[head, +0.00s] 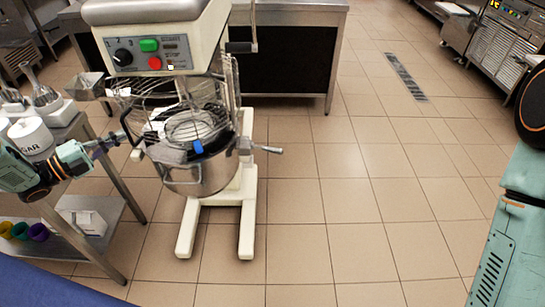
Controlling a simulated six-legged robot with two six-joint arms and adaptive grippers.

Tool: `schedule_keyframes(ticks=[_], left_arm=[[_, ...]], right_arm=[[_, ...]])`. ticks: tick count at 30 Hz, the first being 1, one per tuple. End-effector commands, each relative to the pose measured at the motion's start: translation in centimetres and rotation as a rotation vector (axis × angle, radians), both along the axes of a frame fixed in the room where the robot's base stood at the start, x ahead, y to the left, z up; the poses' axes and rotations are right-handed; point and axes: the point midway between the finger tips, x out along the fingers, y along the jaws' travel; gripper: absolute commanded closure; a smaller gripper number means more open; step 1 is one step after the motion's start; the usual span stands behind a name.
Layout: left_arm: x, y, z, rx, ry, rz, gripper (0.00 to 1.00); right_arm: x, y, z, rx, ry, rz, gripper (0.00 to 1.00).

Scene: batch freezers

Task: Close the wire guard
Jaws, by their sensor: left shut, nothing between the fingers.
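A cream stand mixer (160,30) stands on the floor left of centre. Its wire guard (150,98) curves around the space between the mixer head and the steel bowl (200,178), with bars on the left and right sides. I cannot tell exactly how far the guard is swung. A whisk shows inside, and a small blue part (197,147) sits at the bowl's front rim. My left gripper (118,138) is shut and empty, just left of the bowl and below the guard's left side. I cannot tell if it touches anything. My right gripper is out of view.
A steel side table (88,150) at the left holds a sugar container (30,136) and whisk attachments (40,93), close to my left arm. A steel counter (290,55) stands behind the mixer. The tiled floor to the right is clear, with a drain grate (405,76).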

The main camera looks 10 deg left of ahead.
Motion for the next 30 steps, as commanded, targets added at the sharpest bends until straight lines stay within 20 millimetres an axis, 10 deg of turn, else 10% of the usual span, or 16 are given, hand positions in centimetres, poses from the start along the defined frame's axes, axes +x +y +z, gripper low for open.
schedule_keyframes(ticks=[30], left_arm=[[1.27,0.40,0.53,0.009,-0.012,0.007,1.00]], right_arm=[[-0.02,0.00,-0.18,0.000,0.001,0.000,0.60]])
